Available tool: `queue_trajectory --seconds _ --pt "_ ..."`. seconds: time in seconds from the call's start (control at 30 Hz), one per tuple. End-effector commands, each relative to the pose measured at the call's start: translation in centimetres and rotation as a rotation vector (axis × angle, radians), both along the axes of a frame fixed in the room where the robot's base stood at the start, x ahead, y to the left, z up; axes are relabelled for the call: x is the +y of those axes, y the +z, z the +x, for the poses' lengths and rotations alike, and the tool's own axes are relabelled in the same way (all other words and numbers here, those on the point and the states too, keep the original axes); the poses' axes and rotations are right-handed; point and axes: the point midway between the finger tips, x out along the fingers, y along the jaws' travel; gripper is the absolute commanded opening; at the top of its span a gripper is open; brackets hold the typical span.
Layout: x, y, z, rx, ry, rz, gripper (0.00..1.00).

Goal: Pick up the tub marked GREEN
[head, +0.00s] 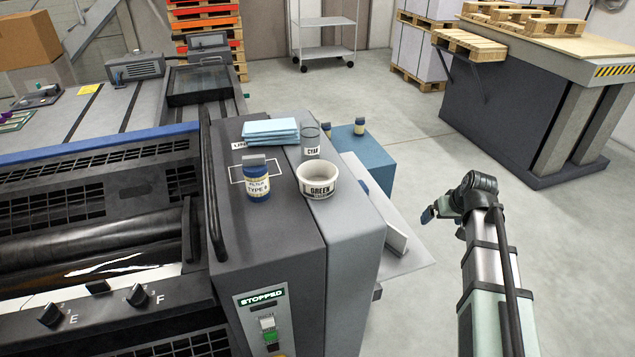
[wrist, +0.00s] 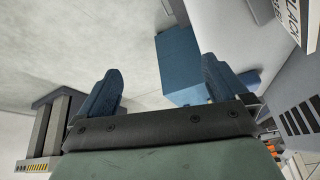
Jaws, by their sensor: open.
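The tub marked GREEN (head: 318,181) is a short, wide white tub with a dark rim line and black lettering. It stands upright, open at the top, on the grey top of the press's end housing (head: 355,232). My gripper (head: 443,220) is in the air to the right of the press, well apart from the tub. In the wrist view its two blue fingers (wrist: 160,78) are spread with nothing held between them. The tub does not show clearly in the wrist view.
Close to the tub stand a blue FILTER bottle (head: 257,184), a clear container marked CYAN (head: 311,143) and folded blue cloths (head: 270,132). A blue box (head: 365,155) with a small bottle (head: 360,126) is behind. A label reading BLACK (wrist: 294,20) shows at the wrist view's edge. Open floor lies right.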

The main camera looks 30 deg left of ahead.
Motion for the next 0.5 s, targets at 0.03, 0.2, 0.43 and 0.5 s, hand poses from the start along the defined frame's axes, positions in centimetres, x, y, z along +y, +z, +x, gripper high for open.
queue_trajectory --seconds 0.03,0.2,0.43,0.5 --pt "1.7 2.0 0.0 -0.013 0.026 0.001 1.0" --pt "7.0 7.7 -1.5 -0.033 0.106 -0.005 1.0" --pt "14.5 15.3 -5.9 -0.038 0.223 -0.022 1.0" --pt "16.7 17.6 -7.7 -0.037 0.258 -0.029 1.0"
